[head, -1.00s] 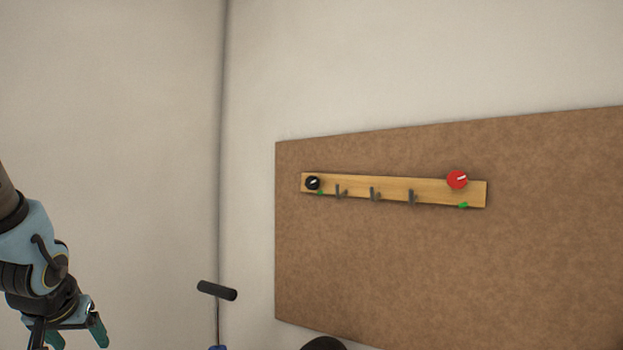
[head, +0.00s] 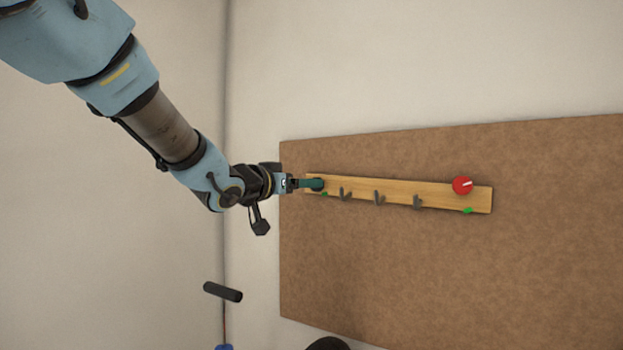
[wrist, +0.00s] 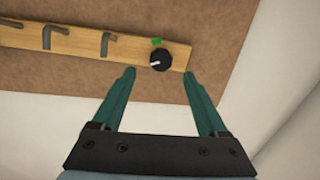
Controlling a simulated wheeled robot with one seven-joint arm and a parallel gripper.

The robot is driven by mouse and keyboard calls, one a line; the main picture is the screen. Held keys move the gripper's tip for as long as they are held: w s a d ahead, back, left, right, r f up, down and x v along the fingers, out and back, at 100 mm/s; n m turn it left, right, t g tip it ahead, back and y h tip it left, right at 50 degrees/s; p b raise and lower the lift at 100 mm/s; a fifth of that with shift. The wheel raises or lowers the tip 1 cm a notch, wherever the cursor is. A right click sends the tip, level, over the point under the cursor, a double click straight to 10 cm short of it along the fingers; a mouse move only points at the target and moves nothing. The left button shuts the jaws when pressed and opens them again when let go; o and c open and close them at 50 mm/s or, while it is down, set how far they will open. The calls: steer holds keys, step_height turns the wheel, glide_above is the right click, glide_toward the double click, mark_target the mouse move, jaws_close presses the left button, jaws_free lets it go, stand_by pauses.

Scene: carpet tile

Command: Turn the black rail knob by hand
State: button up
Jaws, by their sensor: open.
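The black rail knob (wrist: 160,60) sits near the end of the wooden rail, with a white pointer line on its face. In the head view it is mostly hidden behind my gripper (head: 318,184) at the rail's left end. My gripper also shows in the wrist view (wrist: 159,72), open and empty, with one green finger to each side of the knob in the picture. I cannot tell whether the fingertips reach as far as the knob's face. A green mark (wrist: 156,41) is on the rail beside the knob.
The wooden rail (head: 398,193) is mounted on a brown board (head: 450,270) on the wall. Three grey hooks (head: 379,198) stick out between the knobs. A red knob (head: 462,186) is at the right end. A black cylindrical handle (head: 222,292) stands at lower left.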

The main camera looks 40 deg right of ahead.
steer(key=p+x, duration=0.1)
steer(key=x, duration=0.3)
steer(key=shift+w+d, duration=0.2)
steer(key=shift+d, duration=0.15)
jaws_close()
stand_by(0.3)
